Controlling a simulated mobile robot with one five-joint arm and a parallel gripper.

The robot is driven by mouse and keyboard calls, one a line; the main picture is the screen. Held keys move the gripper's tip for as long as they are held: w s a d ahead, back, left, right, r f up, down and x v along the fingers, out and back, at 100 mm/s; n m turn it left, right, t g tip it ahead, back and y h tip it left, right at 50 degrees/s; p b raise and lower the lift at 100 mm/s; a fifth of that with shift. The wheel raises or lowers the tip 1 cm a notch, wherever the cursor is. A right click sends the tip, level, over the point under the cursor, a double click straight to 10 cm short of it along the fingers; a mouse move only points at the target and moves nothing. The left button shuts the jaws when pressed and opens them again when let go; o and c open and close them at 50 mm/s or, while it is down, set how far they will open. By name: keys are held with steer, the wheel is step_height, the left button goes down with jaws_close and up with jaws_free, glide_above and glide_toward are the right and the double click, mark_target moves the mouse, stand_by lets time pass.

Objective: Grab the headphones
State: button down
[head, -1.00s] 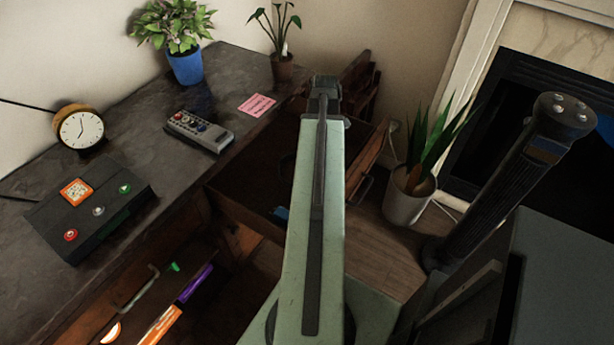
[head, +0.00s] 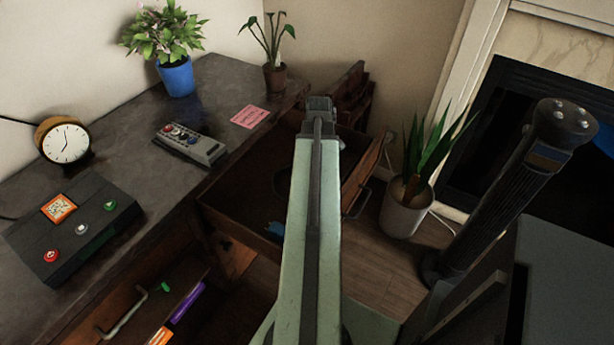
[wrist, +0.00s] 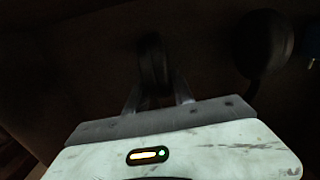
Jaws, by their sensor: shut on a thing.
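The headphones are dark and hard to make out in the open drawer. In the wrist view one dark rounded part of the headphones (wrist: 153,62) sits between my fingers, and another dark round cup (wrist: 262,45) shows at the upper right. My gripper (wrist: 158,92) is shut on the near part. In the head view my pale green arm hides the gripper and most of the headphones. The open drawer (head: 235,200) lies under the arm, with a small blue thing (head: 275,231) inside.
The dark desk (head: 130,120) at left holds a clock (head: 66,144), a black box (head: 75,225), a remote (head: 190,144), a pink note (head: 249,117) and two plants. A lower drawer with pens (head: 187,302) is open. A potted plant (head: 407,208) stands on the floor right of the arm.

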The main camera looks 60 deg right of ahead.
step_height(320, 180, up, 10)
steer(key=p, duration=1)
steer(key=shift+r, duration=0.1)
